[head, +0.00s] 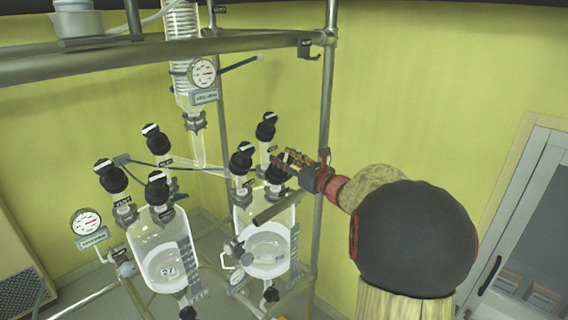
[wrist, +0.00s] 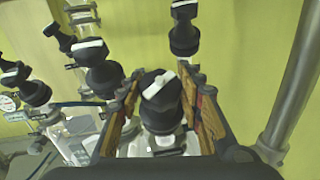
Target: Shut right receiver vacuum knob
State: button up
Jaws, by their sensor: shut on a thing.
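The right receiver (head: 264,240) is a clear glass vessel with pale liquid and several black knobs on top. My gripper (head: 285,162) reaches in from the right and is shut on the front right black knob (head: 277,174) of that receiver. In the wrist view this knob (wrist: 160,112) stands upright between the two wooden-looking fingers of my gripper (wrist: 163,92), with a white bar across its cap. The bar runs diagonally. The label of the gripped knob is not readable, so I cannot confirm that it is the vacuum one.
Two more black knobs, a left one (head: 241,157) and a rear one (head: 266,126), stand close to my gripper. A metal post (head: 325,110) rises just behind it. The left receiver (head: 158,250) and its gauge (head: 86,222) stand at left. Yellow wall lies behind.

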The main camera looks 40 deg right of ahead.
jog(key=m+h+b, duration=0.1)
jog(key=m+b, duration=0.1)
jog(key=b, duration=0.1)
jog(key=m+g+h+b, duration=0.1)
jog(key=h+b, duration=0.1)
jog(key=b, duration=0.2)
jog(key=m+h+b, duration=0.2)
jog(key=b, duration=0.1)
jog(key=shift+f+m+g, duration=0.3)
jog(key=shift+g, duration=0.1)
jog(key=m+g+h+b, duration=0.1)
jog(key=m+b, duration=0.1)
jog(key=b, duration=0.2)
jog(key=m+g+h+b, duration=0.1)
jog(key=m+h+b, duration=0.1)
jog(key=b, duration=0.2)
jog(key=shift+r+g+b, duration=0.15)
jog(key=shift+g+b, duration=0.15)
jog(key=shift+g, duration=0.1)
jog(key=shift+m+h+b, duration=0.35)
jog(key=shift+m+h, duration=0.05)
jog(key=shift+g+b, duration=0.3)
